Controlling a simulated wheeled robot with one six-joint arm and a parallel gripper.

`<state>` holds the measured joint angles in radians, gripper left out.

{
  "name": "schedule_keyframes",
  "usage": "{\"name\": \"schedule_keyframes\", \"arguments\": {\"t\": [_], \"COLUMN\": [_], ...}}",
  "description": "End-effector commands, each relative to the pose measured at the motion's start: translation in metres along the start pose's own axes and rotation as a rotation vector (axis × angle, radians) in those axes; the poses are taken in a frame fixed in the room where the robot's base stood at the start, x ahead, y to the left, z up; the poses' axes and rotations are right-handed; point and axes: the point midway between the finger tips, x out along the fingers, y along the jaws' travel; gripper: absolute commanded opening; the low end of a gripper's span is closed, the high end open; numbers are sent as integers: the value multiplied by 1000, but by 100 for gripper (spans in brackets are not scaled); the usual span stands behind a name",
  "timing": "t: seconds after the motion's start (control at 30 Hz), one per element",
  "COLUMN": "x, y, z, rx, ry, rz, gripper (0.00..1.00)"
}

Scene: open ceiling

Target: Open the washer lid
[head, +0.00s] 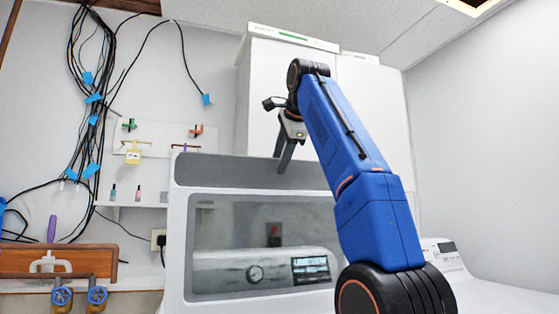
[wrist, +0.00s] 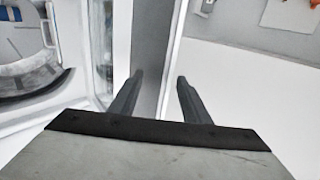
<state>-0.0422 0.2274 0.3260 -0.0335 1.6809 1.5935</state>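The washer lid (head: 250,173) is a white frame with a grey band along its top and a large glass window. It stands raised in front of the washer's control panel (head: 232,268), whose knob and display show through the glass. In the wrist view the lid's edge (wrist: 150,45) runs up the middle, and the open washer drum (wrist: 30,75) shows at the left. My gripper (head: 281,166) is at the lid's top edge, fingers pointing down. In the wrist view my gripper (wrist: 158,92) is open, with the lid's edge between the spread fingers; I cannot tell whether they touch it.
White wall cabinets (head: 290,95) hang behind and above my gripper. A small shelf board (head: 165,160) with hooks and bottles is on the left wall, beside hanging black cables (head: 85,110). Another white appliance (head: 442,252) stands at the right.

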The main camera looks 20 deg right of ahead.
Motion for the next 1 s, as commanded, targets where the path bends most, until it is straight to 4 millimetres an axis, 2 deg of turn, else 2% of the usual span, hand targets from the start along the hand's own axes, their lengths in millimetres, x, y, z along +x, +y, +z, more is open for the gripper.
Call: {"name": "schedule_keyframes", "arguments": {"t": [0.37, 1.0], "x": [-17, -78], "y": [15, 62], "z": [0, 0], "rx": [0, 0], "ry": [0, 0], "rz": [1, 0], "gripper": [43, 43]}}
